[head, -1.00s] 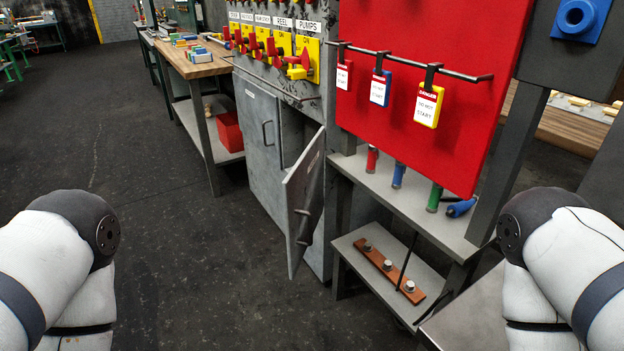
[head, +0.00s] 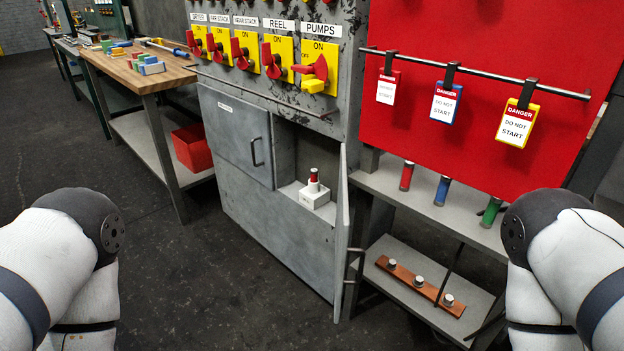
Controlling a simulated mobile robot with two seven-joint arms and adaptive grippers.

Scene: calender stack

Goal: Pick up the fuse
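A small red cylinder with a pale band (head: 313,181), which looks like the fuse, stands upright in a white block (head: 311,198). The block sits on a ledge inside the open compartment of the grey cabinet (head: 270,250). Red (head: 406,176), blue (head: 442,190) and green (head: 490,212) cylinders stand on the shelf under the red board; I cannot tell if these are fuses too. Only my upper arm links show at both lower edges. Neither gripper is in view.
The grey cabinet door (head: 343,235) stands open, jutting out right of the compartment. Switches with red handles (head: 310,70) are above. Tags hang from a rail (head: 470,72) on the red board. A wooden workbench (head: 140,72) is at left. Floor in front is clear.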

